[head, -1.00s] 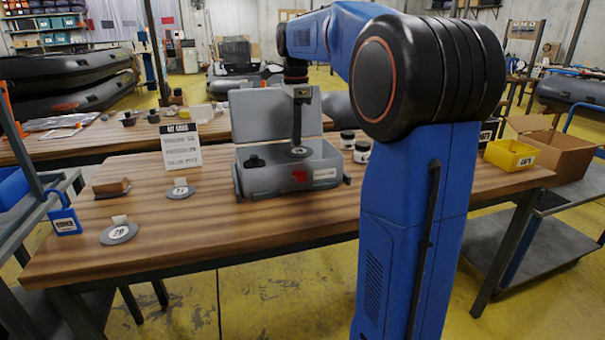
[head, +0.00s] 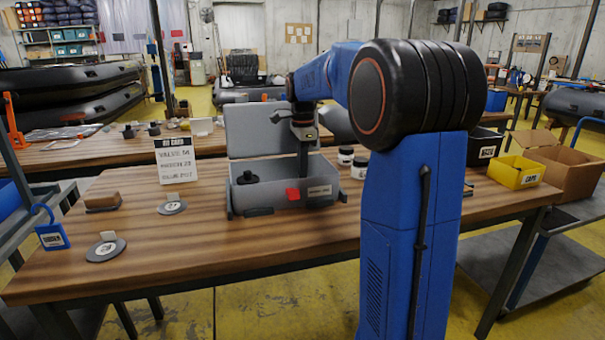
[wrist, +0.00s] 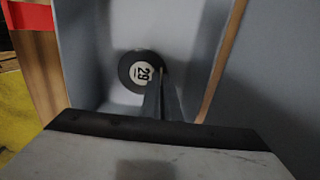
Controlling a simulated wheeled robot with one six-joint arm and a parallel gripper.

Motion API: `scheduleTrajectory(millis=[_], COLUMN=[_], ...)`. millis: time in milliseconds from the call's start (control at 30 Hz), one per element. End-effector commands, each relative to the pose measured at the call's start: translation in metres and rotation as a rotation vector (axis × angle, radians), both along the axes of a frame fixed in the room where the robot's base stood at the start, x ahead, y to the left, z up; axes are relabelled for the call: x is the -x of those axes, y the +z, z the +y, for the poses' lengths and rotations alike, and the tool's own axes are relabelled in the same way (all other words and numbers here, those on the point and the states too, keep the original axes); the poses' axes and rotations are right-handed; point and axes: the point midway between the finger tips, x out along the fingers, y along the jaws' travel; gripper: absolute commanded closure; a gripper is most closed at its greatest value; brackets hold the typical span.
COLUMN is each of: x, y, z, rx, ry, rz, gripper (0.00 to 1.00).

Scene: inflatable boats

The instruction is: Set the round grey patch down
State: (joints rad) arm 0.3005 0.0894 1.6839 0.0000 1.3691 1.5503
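The round grey patch (wrist: 130,78), with a pale label reading 29, shows in the wrist view inside the grey case. My gripper (wrist: 161,78) reaches down to it, its fingers close together at the patch's right edge and appearing shut on it. In the head view my gripper (head: 303,172) is lowered into the open grey case (head: 262,200), and the front wall hides the fingertips and the patch. I cannot tell whether the patch touches the case floor. The case's lid (head: 250,130) stands raised behind. A black part (head: 247,178) lies in the case's left side.
Two other grey patches with tabs (head: 172,207) (head: 106,249) lie left of the case. A brown block (head: 103,200), a kit card (head: 176,162) and a blue tag (head: 53,236) are there too. Jars (head: 360,167) stand right of the case. The table front is clear.

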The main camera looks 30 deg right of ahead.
Motion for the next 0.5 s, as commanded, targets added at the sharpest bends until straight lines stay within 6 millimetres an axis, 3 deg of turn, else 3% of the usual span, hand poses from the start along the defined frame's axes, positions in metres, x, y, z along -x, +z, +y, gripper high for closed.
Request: scheduleTrajectory(millis=[433, 500], x=[0.0001, 0.0001], y=[-0.0101, -0.0099], z=[0.0, 0.0], rx=[0.0, 0.0], ry=[0.0, 0.0], rz=[0.0, -0.001], gripper=[1.0, 0.83])
